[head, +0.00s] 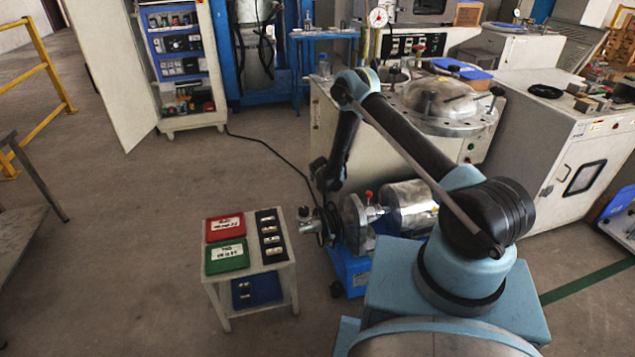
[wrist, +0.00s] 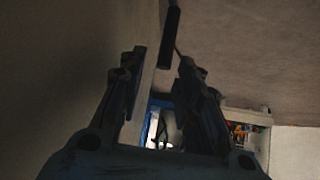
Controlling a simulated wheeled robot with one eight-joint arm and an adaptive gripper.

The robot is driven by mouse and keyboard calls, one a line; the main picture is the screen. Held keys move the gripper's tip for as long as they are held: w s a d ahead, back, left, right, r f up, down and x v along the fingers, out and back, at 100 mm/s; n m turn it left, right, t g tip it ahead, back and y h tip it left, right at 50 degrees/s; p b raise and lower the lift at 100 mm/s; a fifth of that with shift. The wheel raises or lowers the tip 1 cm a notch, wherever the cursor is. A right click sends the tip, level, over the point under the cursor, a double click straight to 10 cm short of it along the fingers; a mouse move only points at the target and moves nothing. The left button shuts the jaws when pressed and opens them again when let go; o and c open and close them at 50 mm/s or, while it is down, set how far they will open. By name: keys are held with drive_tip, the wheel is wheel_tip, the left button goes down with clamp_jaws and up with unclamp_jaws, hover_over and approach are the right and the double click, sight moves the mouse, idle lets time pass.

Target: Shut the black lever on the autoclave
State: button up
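The machine that looks like the autoclave (head: 448,100) stands at right of centre in the head view, with a round metal lid and several black-tipped fittings around its rim. Which fitting is the black lever I cannot tell. My gripper is low beside the left side of this machine in the head view, its fingers too small to read there. In the wrist view my gripper (wrist: 160,62) is open, with nothing between the fingers. A dark bar (wrist: 172,38), possibly the lever, shows past the fingertips beside a pale panel. Whether it touches a finger is unclear.
A metal cylinder (head: 410,207) with a red-handled valve stands on a blue base below my arm. A small table (head: 274,268) with red and green boxes is to its left. An open white cabinet (head: 193,122) stands behind.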

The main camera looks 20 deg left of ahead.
wheel_tip(320, 180, up, 8)
drive_tip(key=shift+s+a+f, duration=0.1)
drive_tip(key=shift+f, duration=0.15)
idle(0.4)
